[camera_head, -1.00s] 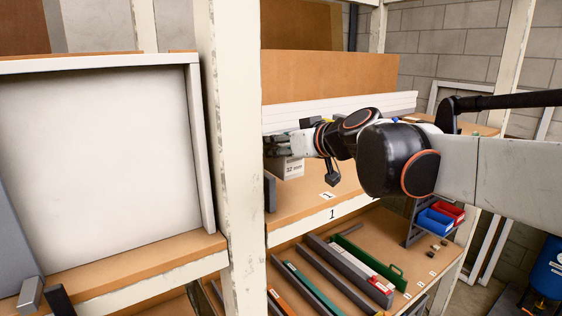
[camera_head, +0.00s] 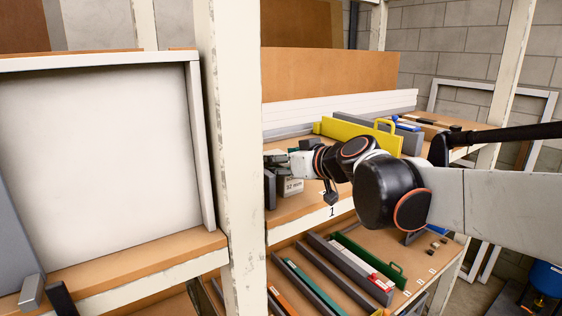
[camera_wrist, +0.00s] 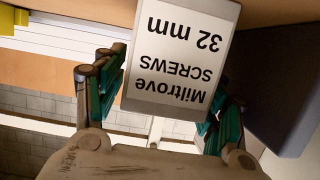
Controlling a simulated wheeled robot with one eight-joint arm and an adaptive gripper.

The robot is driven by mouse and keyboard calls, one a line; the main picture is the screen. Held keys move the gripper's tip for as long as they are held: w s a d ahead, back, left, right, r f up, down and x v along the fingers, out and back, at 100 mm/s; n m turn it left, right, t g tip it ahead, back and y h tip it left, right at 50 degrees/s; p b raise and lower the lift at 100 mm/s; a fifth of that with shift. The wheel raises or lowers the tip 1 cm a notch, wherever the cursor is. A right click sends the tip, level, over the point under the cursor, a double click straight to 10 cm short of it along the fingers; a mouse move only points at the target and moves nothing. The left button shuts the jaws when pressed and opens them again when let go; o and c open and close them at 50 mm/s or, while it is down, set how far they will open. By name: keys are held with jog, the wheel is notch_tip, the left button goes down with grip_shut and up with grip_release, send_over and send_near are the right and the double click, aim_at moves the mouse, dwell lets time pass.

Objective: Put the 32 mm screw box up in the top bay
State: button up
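The 32 mm screw box (camera_head: 292,185) is a grey-white carton at the left end of the upper shelf, just right of the post. In the wrist view its label (camera_wrist: 180,60) is upside down and reads "Miltrove SCREWS 32 mm". My gripper (camera_head: 278,160) is shut on the box from above, with a teal finger pad on each side of it. The upper shelf (camera_head: 310,202) carries a "1" tag (camera_head: 332,212) on its front edge. I cannot tell whether the box's underside touches the shelf.
A dark grey upright block (camera_head: 270,190) stands close to the box's left, by the cream post (camera_head: 235,150). A yellow handled piece (camera_head: 360,135) and white strips (camera_head: 340,108) lie behind my arm. The lower shelf holds green (camera_head: 370,260) and grey bars and a red-ended piece.

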jog(key=shift+r, duration=0.1)
jog(key=shift+s+d, duration=0.1)
jog(key=v, duration=1.2)
jog(key=s+d+f+m+g+h, duration=0.2)
jog(key=s+d+f, duration=0.4)
jog(key=s+f, duration=0.4)
jog(key=s+d+f+m+g+h, duration=0.3)
jog(key=s+d+f+m+h, duration=0.2)
jog(key=s+f, duration=0.5)
notch_tip(320, 180, down, 4)
jog(key=shift+d+h+b, duration=0.35)
jog(key=shift+d+h, duration=0.35)
jog(key=shift+d, duration=0.25)
